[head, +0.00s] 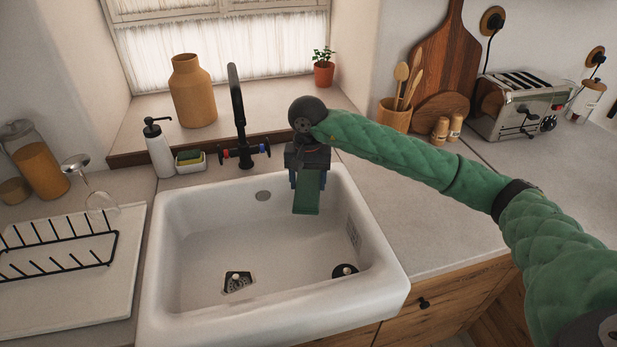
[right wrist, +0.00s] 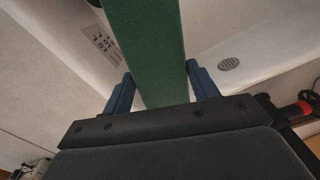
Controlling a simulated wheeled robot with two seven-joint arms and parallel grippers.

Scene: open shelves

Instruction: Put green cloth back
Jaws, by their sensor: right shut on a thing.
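The green cloth (head: 307,196) is a flat strip hanging from my right gripper (head: 308,178) over the back right part of the white sink (head: 180,290). In the right wrist view the cloth (right wrist: 146,50) runs between the two blue fingers of the right gripper (right wrist: 160,92), which is shut on it. The cloth hangs above the sink floor. My left gripper is not in view.
A black faucet (head: 237,115) stands just left of my right gripper. A soap dispenser (head: 158,150) and a small sponge holder (head: 190,162) stand behind the sink. A dish rack (head: 60,250) is at left. The counter right of the sink (head: 430,220) is clear.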

